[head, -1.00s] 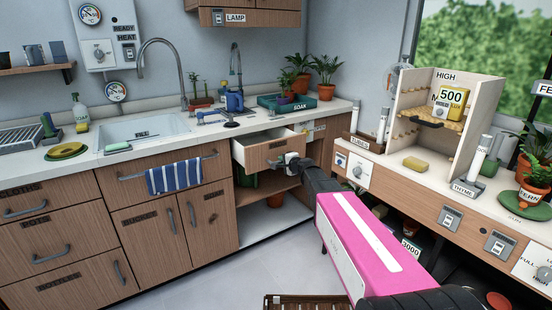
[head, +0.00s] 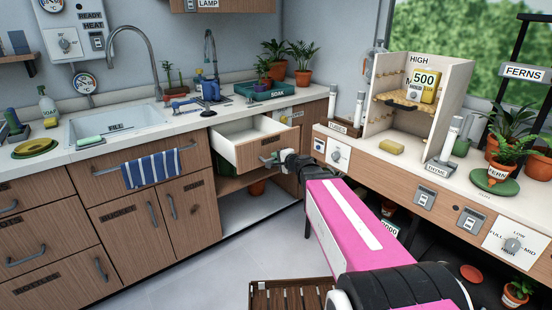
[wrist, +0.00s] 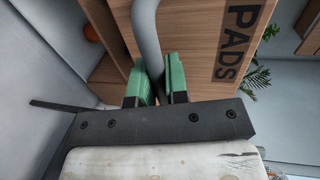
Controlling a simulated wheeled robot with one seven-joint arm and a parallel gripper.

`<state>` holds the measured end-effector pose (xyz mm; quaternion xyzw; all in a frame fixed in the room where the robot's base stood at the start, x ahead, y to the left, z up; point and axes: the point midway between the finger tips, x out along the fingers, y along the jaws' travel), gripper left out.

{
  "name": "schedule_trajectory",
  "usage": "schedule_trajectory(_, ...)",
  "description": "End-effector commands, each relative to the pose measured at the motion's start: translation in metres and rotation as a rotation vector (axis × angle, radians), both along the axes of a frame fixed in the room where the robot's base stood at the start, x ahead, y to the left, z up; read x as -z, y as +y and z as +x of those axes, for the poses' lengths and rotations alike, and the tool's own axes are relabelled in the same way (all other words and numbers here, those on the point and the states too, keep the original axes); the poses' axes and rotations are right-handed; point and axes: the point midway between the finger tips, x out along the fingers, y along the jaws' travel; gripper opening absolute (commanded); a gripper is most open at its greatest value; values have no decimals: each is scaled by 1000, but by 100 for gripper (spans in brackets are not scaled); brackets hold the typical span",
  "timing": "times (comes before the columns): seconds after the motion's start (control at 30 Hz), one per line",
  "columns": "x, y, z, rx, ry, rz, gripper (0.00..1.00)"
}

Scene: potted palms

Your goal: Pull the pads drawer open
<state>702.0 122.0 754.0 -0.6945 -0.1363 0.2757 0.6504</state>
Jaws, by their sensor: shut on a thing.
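The pads drawer (head: 257,147) is pulled partly out of the counter, and its pale inside shows from above in the head view. Its wooden front with the PADS label (wrist: 243,40) fills much of the wrist view. My gripper (wrist: 154,84) has its green fingers on either side of the grey bar handle (wrist: 146,35), shut on it. In the head view my gripper (head: 277,160) is at the drawer's front, partly hidden by my wrist. What lies deep in the drawer cannot be made out.
An open shelf (head: 245,181) lies below the drawer. A wooden slatted crate (head: 290,294) stands on the floor near me. The right-hand bench (head: 400,172) is close to my arm. Clear floor (head: 215,268) lies at the left.

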Motion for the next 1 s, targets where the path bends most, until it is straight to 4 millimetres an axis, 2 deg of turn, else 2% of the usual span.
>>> schedule_trajectory(0.07, 1, 0, 0, -1, 0, -1, 0)
schedule_trajectory(0.1, 1, 0, 0, -1, 0, -1, 18)
schedule_trajectory(0.17, 1, 0, 0, -1, 0, -1, 37)
schedule_trajectory(0.2, 1, 0, 0, -1, 0, -1, 40)
schedule_trajectory(0.57, -1, -3, -6, 0, 0, 0, 40)
schedule_trajectory(1.0, -17, -44, -68, 1, 0, 0, 40)
